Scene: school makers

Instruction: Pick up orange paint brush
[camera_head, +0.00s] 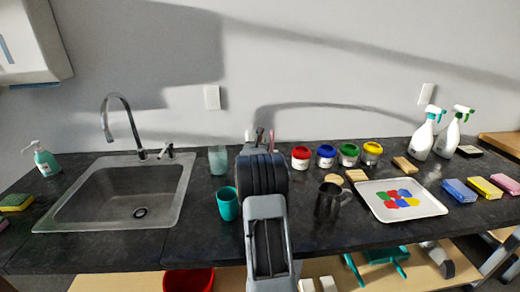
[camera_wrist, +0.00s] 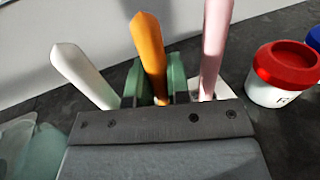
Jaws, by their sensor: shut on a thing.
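The orange paint brush (camera_wrist: 150,45) stands nearly upright in the wrist view, with its handle end up. My gripper (camera_wrist: 162,86) has its two green fingers closed on either side of it. A white brush (camera_wrist: 78,72) leans to its left and a pink brush (camera_wrist: 214,45) stands to its right. The lower ends of the brushes are hidden behind my gripper body. In the head view my arm covers the gripper, and only a few brush tips, including the pink one (camera_head: 271,140), show above it.
Red (camera_head: 301,158), blue (camera_head: 326,156), green and yellow paint jars stand to the right on the dark counter (camera_head: 290,225). A teal cup (camera_head: 227,204) and a clear cup (camera_head: 218,160) stand left of my arm. A dark metal jug (camera_head: 327,205) and white palette tray (camera_head: 428,207) lie right.

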